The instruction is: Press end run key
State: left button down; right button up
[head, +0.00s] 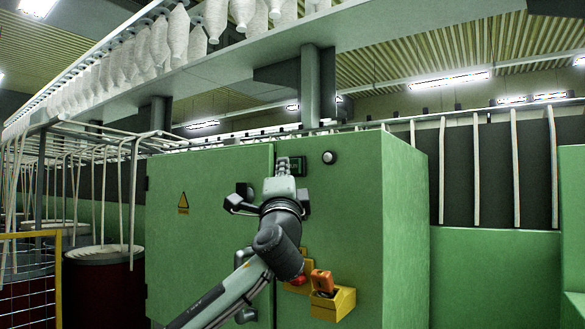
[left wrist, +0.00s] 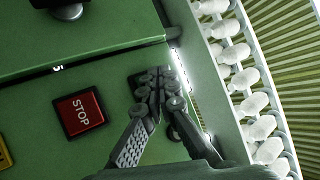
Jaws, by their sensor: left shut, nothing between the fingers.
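A green machine cabinet (head: 355,200) stands in front of me. My left gripper (head: 283,166) is shut and empty, raised to the upper part of the cabinet's front. In the left wrist view its fingertips (left wrist: 155,82) are together in front of a small dark panel (left wrist: 137,77), largely covering it. I cannot tell whether they touch it. A dark panel with a green screen (head: 298,166) shows behind the gripper in the head view. No key labelled end run is readable. A square red STOP button (left wrist: 80,112) sits beside the fingers. My right gripper is out of view.
Lower are a red button (head: 298,281) and a yellow box (head: 333,303) with an orange part. A yellow warning triangle (head: 183,203) marks the left door. White bobbins (head: 160,42) hang above.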

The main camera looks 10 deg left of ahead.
pick_arm(q)
jog(key=s, duration=0.1)
jog(key=s+a, duration=0.1)
jog(key=s, duration=0.2)
jog(key=shift+s+a, duration=0.35)
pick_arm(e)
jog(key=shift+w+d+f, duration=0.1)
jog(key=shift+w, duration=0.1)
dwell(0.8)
